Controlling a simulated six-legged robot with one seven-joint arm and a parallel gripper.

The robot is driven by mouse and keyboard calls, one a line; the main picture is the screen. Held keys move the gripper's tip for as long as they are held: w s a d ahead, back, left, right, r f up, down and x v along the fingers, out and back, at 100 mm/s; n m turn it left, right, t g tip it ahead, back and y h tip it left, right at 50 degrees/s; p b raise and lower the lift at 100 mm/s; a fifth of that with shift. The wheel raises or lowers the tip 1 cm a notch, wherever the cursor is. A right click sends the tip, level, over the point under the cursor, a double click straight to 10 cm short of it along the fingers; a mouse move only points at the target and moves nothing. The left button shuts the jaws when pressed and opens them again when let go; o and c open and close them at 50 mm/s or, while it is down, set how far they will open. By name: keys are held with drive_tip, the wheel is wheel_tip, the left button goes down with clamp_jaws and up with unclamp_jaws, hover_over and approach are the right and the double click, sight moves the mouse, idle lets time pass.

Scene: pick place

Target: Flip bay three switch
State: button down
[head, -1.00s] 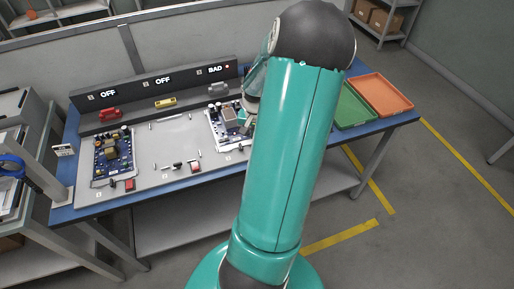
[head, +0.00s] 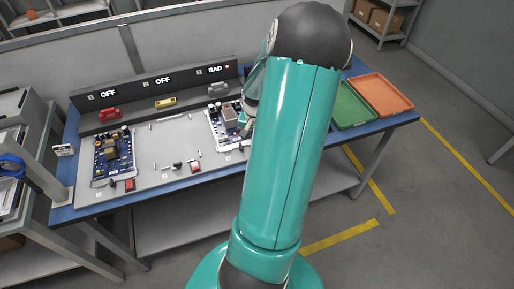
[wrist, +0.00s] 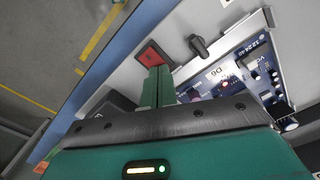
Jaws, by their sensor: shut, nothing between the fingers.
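In the wrist view a red rocker switch (wrist: 152,55) in a dark frame sits on the grey bench panel. My gripper (wrist: 158,75) is shut and empty, with its teal fingertips right at the switch's near edge; I cannot tell if they touch it. A small black toggle or latch (wrist: 198,46) is beside the switch. The bay three circuit board (wrist: 232,75) lies to the right. My arm hides that bay's switch there.
Bay one holds another board (head: 113,152) with a red switch (head: 130,184) below it. Bay two is empty, with its own red switch (head: 195,166). Their displays read OFF. A green tray (head: 353,107) and an orange tray (head: 381,94) lie at the bench's right end.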

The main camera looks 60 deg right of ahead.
drive_tip(key=shift+f, duration=0.25)
drive_tip(key=shift+r, duration=3.55)
drive_tip(key=w+a+r+n+h, duration=0.1)
drive_tip(key=w+a+r+n, duration=0.1)
drive_tip(key=w+a+r, duration=0.3)
drive_tip(key=w+a+r+n+t+h, duration=0.1)
drive_tip(key=w+a+r+n, duration=0.15)
drive_tip(key=a, duration=0.55)
drive_tip(key=w+a+r+n, duration=0.2)
drive_tip(key=w+a+r, duration=0.2)
drive_tip(key=a+r, duration=0.15)
drive_tip(key=s+a+r+n+t, duration=0.1)
drive_tip(key=a+r+n, duration=0.1)
drive_tip(key=a, duration=0.6)
drive_tip(key=s+a+r+n+t+y, duration=0.1)
drive_tip(key=s+a+r+n+t, duration=0.1)
drive_tip(key=a, duration=0.6)
drive_tip(key=s+a+r+n+t+y, duration=0.1)
drive_tip(key=a+r+n, duration=0.2)
drive_tip(key=a, duration=0.5)
drive_tip(key=shift+s+r+n+t, duration=0.25)
drive_tip(key=shift+n+t, duration=0.05)
drive_tip(key=shift+n, duration=0.45)
